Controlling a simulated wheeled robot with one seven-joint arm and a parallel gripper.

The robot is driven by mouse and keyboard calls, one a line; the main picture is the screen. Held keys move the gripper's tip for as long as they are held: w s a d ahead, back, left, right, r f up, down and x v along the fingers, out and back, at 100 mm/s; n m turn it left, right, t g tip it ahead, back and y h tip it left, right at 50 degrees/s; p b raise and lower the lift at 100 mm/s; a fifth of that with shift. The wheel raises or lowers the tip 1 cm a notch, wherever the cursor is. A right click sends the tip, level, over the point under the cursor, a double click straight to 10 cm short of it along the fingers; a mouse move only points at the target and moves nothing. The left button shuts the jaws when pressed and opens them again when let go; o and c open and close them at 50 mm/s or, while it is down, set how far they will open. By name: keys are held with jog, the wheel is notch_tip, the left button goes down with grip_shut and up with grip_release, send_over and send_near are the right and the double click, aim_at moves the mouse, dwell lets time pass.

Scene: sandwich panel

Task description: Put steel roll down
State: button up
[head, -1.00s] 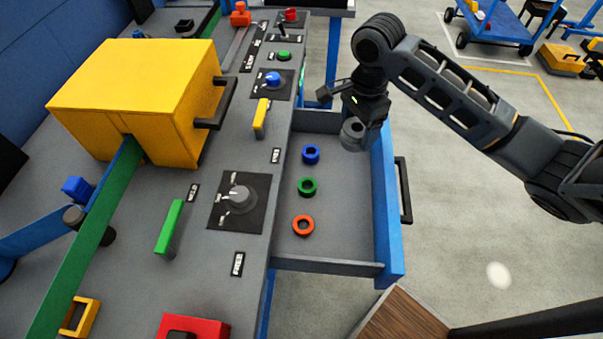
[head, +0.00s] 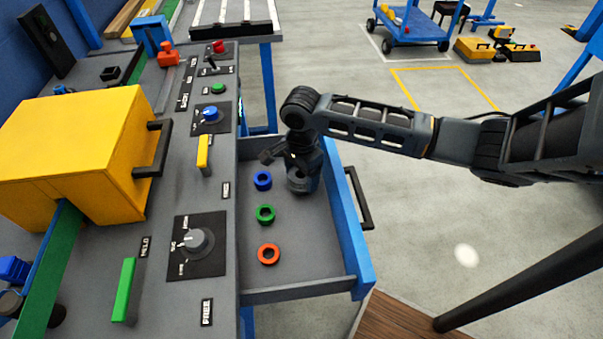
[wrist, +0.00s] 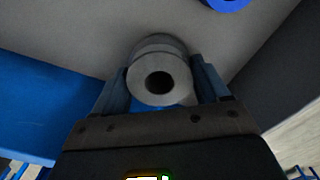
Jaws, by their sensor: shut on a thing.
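My gripper (wrist: 160,85) is shut on the steel roll (wrist: 159,60), a grey cylinder with a dark hole in its end. The roll sits between the two fingers in the wrist view. In the head view the roll (head: 298,186) is below my gripper (head: 302,172), inside the open drawer (head: 305,225) near its far right part. It is right of the blue ring. I cannot tell whether the roll touches the drawer floor.
A blue ring (head: 262,180), a green ring (head: 265,214) and an orange ring (head: 268,254) lie in a row along the drawer's left side. The drawer's blue front (head: 347,225) has a black handle (head: 359,198). The bench (head: 165,270) with knobs and a yellow box (head: 75,150) stands left.

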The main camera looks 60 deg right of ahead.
jog(key=shift+f, duration=0.1)
jog(key=o, duration=1.3)
notch_tip(320, 180, up, 12)
